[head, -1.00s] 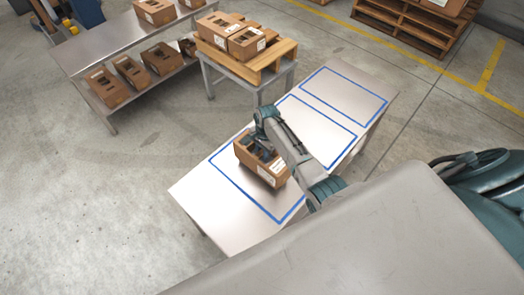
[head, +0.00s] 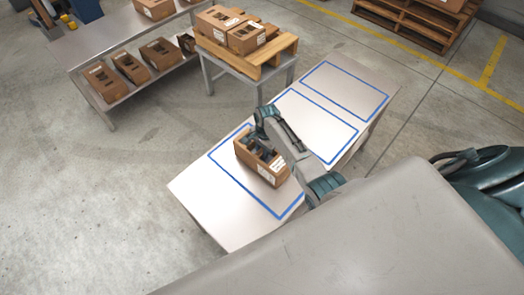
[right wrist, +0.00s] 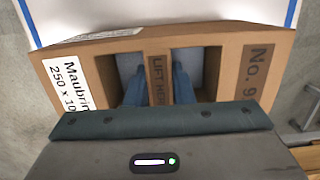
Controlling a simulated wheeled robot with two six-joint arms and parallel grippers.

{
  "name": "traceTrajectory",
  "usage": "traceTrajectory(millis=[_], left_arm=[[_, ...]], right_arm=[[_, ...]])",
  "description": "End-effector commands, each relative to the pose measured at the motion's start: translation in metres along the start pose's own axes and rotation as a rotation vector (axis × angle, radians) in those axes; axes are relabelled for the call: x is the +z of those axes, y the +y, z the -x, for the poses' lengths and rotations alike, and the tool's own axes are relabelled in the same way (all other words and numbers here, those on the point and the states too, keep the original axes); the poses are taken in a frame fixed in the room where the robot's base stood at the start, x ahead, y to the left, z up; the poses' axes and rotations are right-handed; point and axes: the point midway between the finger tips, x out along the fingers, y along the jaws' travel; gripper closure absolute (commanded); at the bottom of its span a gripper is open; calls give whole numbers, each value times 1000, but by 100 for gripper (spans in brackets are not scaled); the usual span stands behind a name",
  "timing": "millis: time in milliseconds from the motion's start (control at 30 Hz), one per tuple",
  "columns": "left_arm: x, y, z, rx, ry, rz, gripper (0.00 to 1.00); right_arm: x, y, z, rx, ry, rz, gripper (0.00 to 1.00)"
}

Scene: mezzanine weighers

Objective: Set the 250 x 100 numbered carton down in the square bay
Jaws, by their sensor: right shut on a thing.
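The numbered carton (head: 268,172) is a brown box over the nearest blue-outlined bay (head: 286,211) of the pale table. In the right wrist view the carton (right wrist: 220,78) shows a "250 x 10…" label, cut off, a "LIFT HERE" bar and "No. 9". My right gripper (right wrist: 158,88) is shut on that bar, fingers through the two openings. Whether the carton's underside touches the table is hidden. The bay's blue line shows past it. My left gripper is not in view.
Two more blue-outlined bays (head: 357,133) (head: 387,100) on the table are empty. Behind stands a small stand with a wooden pallet (head: 262,70) and cartons. A metal bench (head: 100,43) with several cartons is at upper left. Floor between is clear.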

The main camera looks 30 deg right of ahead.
Motion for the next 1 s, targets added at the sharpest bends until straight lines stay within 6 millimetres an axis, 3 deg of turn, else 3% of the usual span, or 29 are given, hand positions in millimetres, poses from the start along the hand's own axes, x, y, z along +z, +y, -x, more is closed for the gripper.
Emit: traceTrajectory(millis=[333, 367, 500, 833, 1000], left_arm=[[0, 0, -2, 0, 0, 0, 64], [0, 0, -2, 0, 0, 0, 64], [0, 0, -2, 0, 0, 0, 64], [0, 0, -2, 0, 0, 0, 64], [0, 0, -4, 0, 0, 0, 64]], right_arm=[[-1, 0, -4, -1, 0, 0, 100], [-1, 0, -4, -1, 0, 0, 77], [0, 0, -4, -1, 0, 0, 53], [-1, 0, -2, 0, 0, 0, 53], [-1, 0, 18, -2, 2, 0, 53]])
